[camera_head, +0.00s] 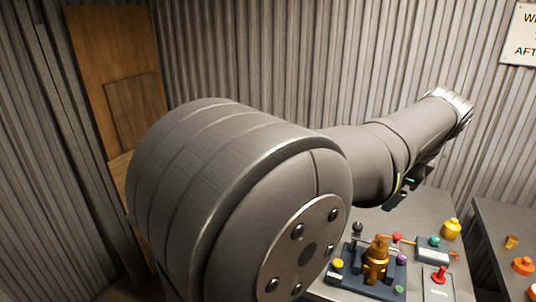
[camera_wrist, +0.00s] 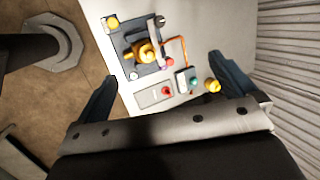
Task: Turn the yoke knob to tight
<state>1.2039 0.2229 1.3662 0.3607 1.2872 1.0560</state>
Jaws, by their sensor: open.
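A brass valve body (camera_head: 376,264) stands on a dark base plate (camera_head: 348,283) between dark uprights. In the wrist view the brass body (camera_wrist: 146,52) and plate (camera_wrist: 122,46) lie beyond my fingertips, with a grey bar (camera_wrist: 152,28) beside the brass. Small coloured knobs sit around the plate: yellow (camera_head: 338,263), purple (camera_head: 402,258) and green (camera_head: 399,290). I cannot tell which part is the yoke knob, or its setting. My gripper (camera_wrist: 163,68) is open and empty, its fingers wide apart above the table. It is not clearly seen in the head view.
Right of the plate are a grey box with a red button (camera_head: 440,275), a box with a teal button (camera_head: 434,243) and a yellow bottle-shaped piece (camera_head: 452,228). An orange line runs beside the plate. A second table (camera_head: 495,225) stands at the right; corrugated walls (camera_head: 270,50) are behind.

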